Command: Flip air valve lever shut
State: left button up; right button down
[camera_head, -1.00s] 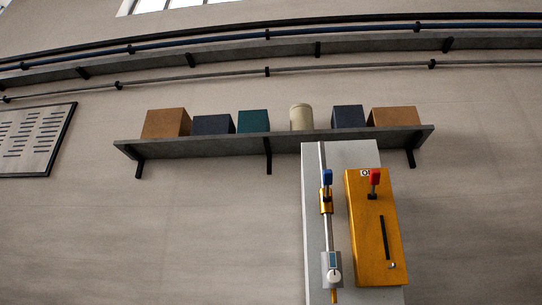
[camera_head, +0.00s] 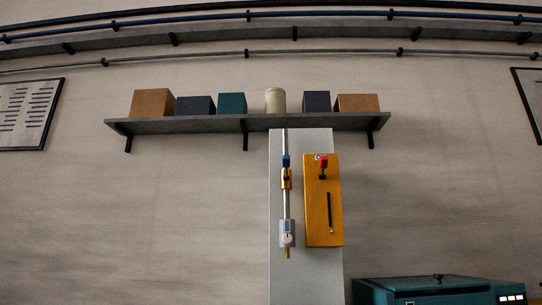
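A blue lever (camera_head: 286,161) sits on a brass valve body (camera_head: 286,180) on a thin vertical pipe, on the left part of a grey panel (camera_head: 306,270). The blue handle stands upright, in line with the pipe. Below it on the pipe is a small grey unit with a round white knob (camera_head: 287,239). To the right is a yellow box (camera_head: 322,215) with a red-topped lever (camera_head: 323,162) near its top and a dark vertical slot. Neither of my grippers shows in the view.
A wall shelf (camera_head: 200,125) with boxes and a beige canister (camera_head: 275,100) is behind the panel. A teal machine (camera_head: 430,291) stands at the lower right. Pipes run along the wall above. Notice boards (camera_head: 28,115) hang at both sides.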

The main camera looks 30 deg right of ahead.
aim_at(286, 158)
jog(key=u, duration=0.6)
jog(key=i, duration=1.75)
jog(key=z, duration=0.4)
jog(key=i, duration=1.15)
jog(key=z, duration=1.5)
jog(key=i, duration=0.45)
jog(key=z, duration=0.4)
